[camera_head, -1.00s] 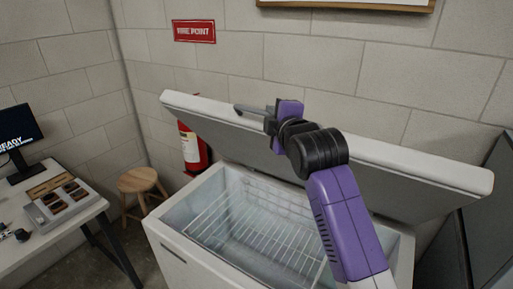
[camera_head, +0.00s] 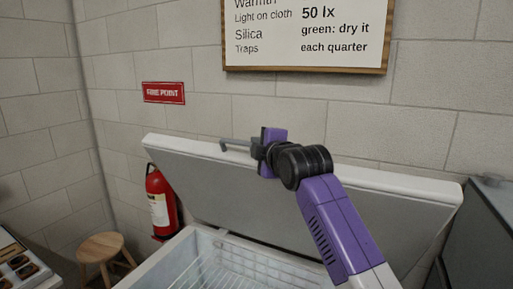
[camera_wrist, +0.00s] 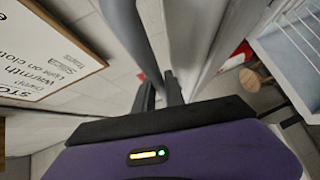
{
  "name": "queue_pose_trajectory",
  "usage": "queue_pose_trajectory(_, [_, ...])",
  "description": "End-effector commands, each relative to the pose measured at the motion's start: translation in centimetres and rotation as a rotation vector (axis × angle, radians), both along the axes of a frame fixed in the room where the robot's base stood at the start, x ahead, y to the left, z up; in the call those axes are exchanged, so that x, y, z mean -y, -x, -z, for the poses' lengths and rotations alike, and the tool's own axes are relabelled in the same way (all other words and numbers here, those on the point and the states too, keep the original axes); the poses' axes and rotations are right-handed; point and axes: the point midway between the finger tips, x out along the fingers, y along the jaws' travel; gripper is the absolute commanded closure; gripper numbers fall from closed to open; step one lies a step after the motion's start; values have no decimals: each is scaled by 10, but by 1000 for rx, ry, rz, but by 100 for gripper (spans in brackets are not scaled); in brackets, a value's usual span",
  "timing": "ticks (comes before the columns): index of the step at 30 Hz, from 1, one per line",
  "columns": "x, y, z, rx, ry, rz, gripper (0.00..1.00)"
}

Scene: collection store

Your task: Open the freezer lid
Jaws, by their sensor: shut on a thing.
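The white chest freezer (camera_head: 165,268) stands at the bottom of the head view, its mouth uncovered. Its lid (camera_head: 205,190) is raised steeply, its grey inner face towards me. My gripper (camera_head: 256,152) is at the lid's upper edge, shut on the grey bar handle (camera_head: 235,144). In the wrist view my gripper (camera_wrist: 160,88) shows two dark fingers at the bar (camera_wrist: 124,30), with the lid's edge (camera_wrist: 205,45) beside them. The exact contact is partly hidden by the fingers.
A red fire extinguisher (camera_head: 160,200) stands left of the lid against the block wall. A wooden stool (camera_head: 101,249) and a table with a tray (camera_head: 14,266) are at the lower left. A grey cabinet (camera_head: 488,215) is close on the right. A framed board (camera_head: 305,35) hangs above.

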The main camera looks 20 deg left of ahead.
Motion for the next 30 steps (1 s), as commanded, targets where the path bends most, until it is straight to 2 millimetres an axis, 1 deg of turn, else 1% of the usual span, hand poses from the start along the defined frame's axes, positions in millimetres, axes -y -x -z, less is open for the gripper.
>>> queue_pose_trajectory(1, [1, 0, -1, 2, 0, 1, 100])
queue_pose_trajectory(2, [1, 0, -1, 2, 0, 1, 80])
queue_pose_trajectory(4, [1, 0, -1, 2, 0, 1, 66])
queue_pose_trajectory(5, [1, 0, -1, 1, 0, 1, 64])
queue_pose_trajectory(14, [0, 0, 0, 0, 0, 0, 64])
queue_pose_trajectory(18, [4, 4, 1, 0, 0, 0, 64])
queue_pose_trajectory(23, [16, 17, -1, 2, -1, 0, 64])
queue_pose_trajectory(30, [37, 41, -6, 2, 0, 1, 64])
